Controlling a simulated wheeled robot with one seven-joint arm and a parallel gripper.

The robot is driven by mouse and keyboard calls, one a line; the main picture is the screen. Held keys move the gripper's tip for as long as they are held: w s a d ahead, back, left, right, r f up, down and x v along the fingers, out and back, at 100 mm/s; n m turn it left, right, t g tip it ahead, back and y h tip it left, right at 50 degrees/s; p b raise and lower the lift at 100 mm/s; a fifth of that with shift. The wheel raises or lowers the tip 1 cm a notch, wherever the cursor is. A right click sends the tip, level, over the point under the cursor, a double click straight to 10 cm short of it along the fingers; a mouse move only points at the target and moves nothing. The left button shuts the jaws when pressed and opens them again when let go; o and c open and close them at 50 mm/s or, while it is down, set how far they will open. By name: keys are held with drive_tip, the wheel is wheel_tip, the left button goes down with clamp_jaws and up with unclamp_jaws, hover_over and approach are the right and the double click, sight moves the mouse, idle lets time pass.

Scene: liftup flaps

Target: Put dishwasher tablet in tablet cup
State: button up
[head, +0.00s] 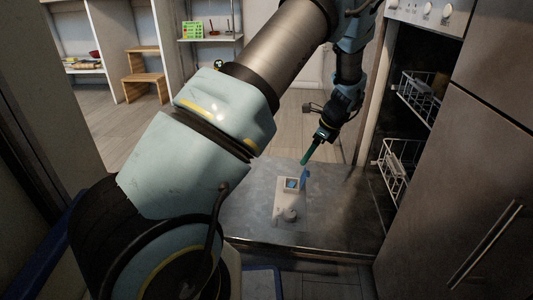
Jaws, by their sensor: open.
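The tablet cup (285,184) is a small square opening in a pale dispenser on the lowered dishwasher door (250,205). A small blue patch (291,184) shows inside the cup; it looks like the dishwasher tablet, but it is too small to be sure. A thin blue piece (306,177) stands at the cup's right side, and I cannot tell if it is a lid. My gripper (305,160) is open above and slightly right of the cup, with its teal fingers pointing down and left. I cannot make out anything between the fingers.
A round cap (290,215) sits on the dispenser in front of the cup. Dishwasher racks (395,165) are at the right inside the open machine. A cabinet door with a handle (484,245) stands at the right. A wooden step stool (146,75) and shelves are far back left.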

drive_tip(key=s+a+r+n+h, duration=0.1)
drive_tip(key=s+a+r+n, duration=0.15)
drive_tip(key=a+n, duration=0.2)
drive_tip(key=s+a+r+n+g+h, duration=0.1)
drive_tip(key=s+a+r+n, duration=0.1)
drive_tip(key=a+r+n, duration=0.3)
drive_tip(key=s+a+r+n, duration=0.2)
drive_tip(key=a, duration=0.4)
drive_tip(key=s+a+r+n+h, duration=0.1)
drive_tip(key=s+a+r+n, duration=0.3)
drive_tip(key=s+a+n, duration=0.6)
drive_tip(key=s+n, duration=0.2)
drive_tip(key=shift+s+a+h, duration=0.15)
drive_tip(key=shift+s+h, duration=0.2)
drive_tip(key=shift+h, duration=0.05)
drive_tip(key=shift+r, duration=0.1)
